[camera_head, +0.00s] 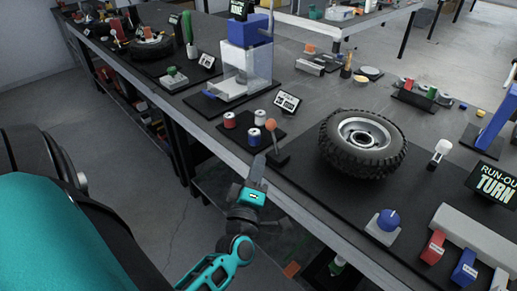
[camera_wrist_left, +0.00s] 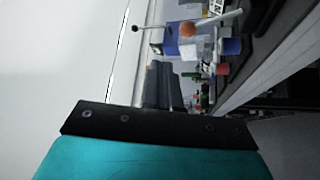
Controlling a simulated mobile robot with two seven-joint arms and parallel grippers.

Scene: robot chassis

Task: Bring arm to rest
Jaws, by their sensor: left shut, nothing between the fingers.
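My left gripper (camera_head: 259,164) is in the middle of the head view, with its teal and black wrist below it. Its grey fingers are together and hold nothing. The fingertips overlap the workbench's front edge in the picture, just left of the lever with the orange ball (camera_head: 271,125); I cannot tell how far apart they are in depth. In the left wrist view the dark fingers (camera_wrist_left: 162,75) rise beyond the black plate and teal wrist housing. The orange ball (camera_wrist_left: 188,29) shows there past the fingers. My right gripper is not in view.
The long workbench (camera_head: 200,125) runs diagonally. On it stand a tyred wheel (camera_head: 363,143), red and blue cans (camera_head: 254,137), a blue and clear press (camera_head: 246,60) and a blue knob (camera_head: 388,220). Open grey floor (camera_head: 130,165) lies left of the bench.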

